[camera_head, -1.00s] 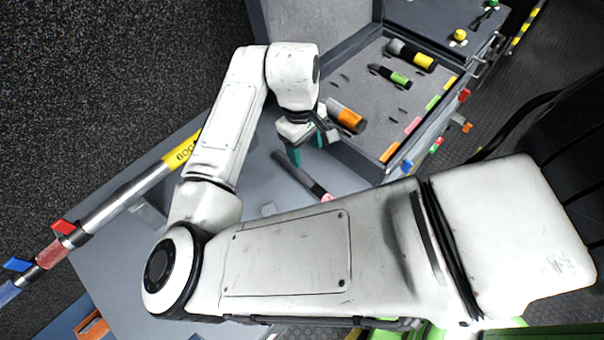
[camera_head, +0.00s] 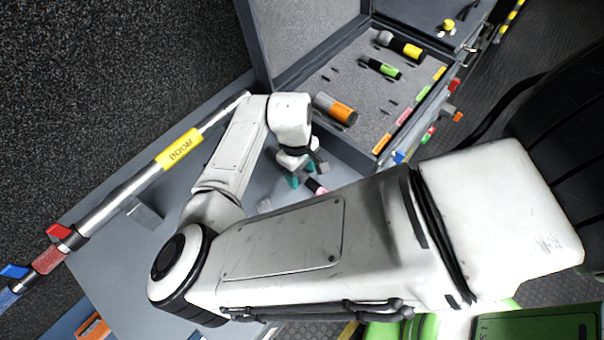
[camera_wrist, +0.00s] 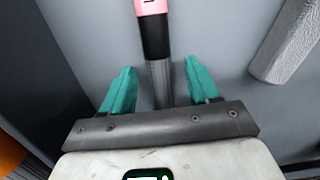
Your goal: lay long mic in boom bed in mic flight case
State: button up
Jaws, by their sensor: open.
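The long mic (camera_wrist: 155,40), dark with a pink band, lies on the grey counter. In the head view only its banded end (camera_head: 315,186) shows beside my gripper; the rest is hidden by my arm. My gripper (camera_wrist: 152,85) is open, with one teal finger on each side of the mic's dark shaft and gaps to both. In the head view my gripper (camera_head: 303,181) is low over the counter. The open mic flight case (camera_head: 352,160) stands behind it with grey foam inside. The foam slot near the pink label (camera_head: 404,117) looks empty.
The case holds an orange-banded mic (camera_head: 335,108), a green-banded mic (camera_head: 381,68) and a yellow-banded mic (camera_head: 401,46). A boom pole (camera_head: 130,188) with a yellow BOOM label lies to the left. A grey block (camera_wrist: 286,40) is right of the mic.

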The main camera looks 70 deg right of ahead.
jog(key=shift+c, duration=0.3)
grip_shut()
dwell(0.3)
